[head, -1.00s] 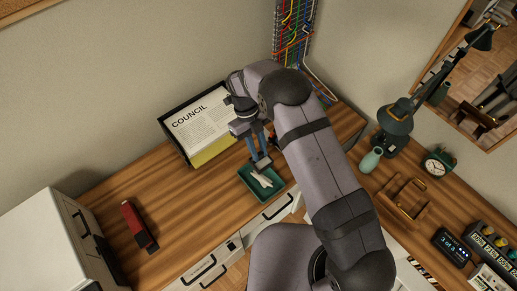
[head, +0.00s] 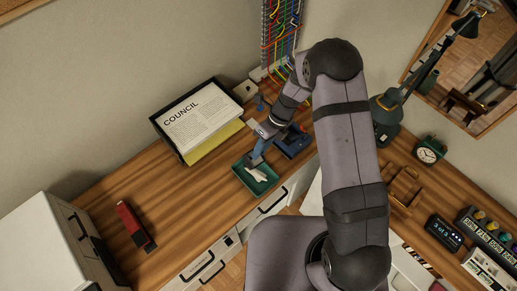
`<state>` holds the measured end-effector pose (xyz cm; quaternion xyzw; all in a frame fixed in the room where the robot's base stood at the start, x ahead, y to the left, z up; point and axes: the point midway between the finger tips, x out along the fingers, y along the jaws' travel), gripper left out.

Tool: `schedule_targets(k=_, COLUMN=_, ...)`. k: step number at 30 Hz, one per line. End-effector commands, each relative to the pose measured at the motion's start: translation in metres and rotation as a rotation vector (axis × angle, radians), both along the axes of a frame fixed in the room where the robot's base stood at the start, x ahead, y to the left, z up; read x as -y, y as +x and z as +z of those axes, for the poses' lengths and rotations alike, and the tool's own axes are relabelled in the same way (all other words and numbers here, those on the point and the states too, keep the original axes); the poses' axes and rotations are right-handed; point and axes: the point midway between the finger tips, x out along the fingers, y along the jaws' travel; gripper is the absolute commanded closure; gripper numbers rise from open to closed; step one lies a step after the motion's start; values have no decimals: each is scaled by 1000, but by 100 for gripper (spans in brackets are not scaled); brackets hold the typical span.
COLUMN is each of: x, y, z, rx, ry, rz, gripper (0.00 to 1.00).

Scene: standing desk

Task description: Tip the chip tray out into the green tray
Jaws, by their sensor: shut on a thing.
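The green tray (head: 240,174) stands on the desk near its front edge, in the middle of the head view. A small pale, irregular piece (head: 257,174) shows within it; whether this is the chip tray or its contents, I cannot tell. My gripper (head: 258,155) reaches down over the tray's far rim, at a slant, with a blue finger just above the pale piece. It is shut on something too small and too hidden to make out. I cannot pick out the chip tray for certain.
A dark blue object (head: 294,143) stands right of the green tray, close to my arm. A black paper holder (head: 177,150) with a COUNCIL sheet stands behind. A red-and-black tool (head: 136,224) lies left. The desk between it and the green tray is clear.

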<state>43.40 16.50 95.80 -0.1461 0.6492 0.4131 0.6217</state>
Motion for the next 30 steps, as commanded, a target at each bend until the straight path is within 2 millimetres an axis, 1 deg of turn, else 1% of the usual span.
schedule_targets(k=1, x=1, y=0, z=-5, rx=1, ry=13, rz=-3, gripper=100)
schedule_targets(k=30, x=10, y=-1, z=-13, rx=39, ry=237, rz=-1, gripper=100)
